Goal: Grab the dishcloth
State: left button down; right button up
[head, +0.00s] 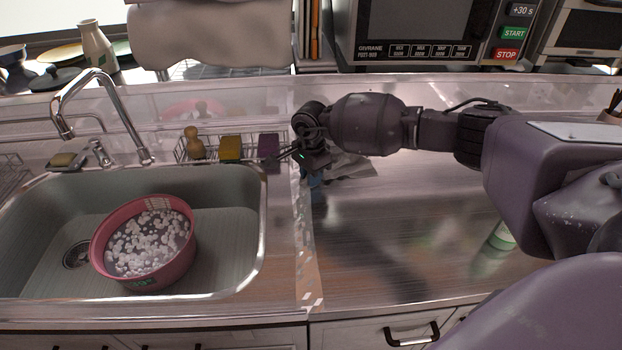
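My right gripper (284,156) reaches in from the right, above the counter near the sink's back right corner. My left gripper is not in view.
The sink (230,225) holds a pink tub (145,275) with foamy water, beside the faucet (85,85). A wire rack with a yellow sponge (230,148) and a purple sponge (268,147) stands behind. A microwave (420,30) is at the back. The front counter is mostly clear.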

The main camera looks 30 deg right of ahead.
jog(key=shift+f, duration=0.1)
grip_shut()
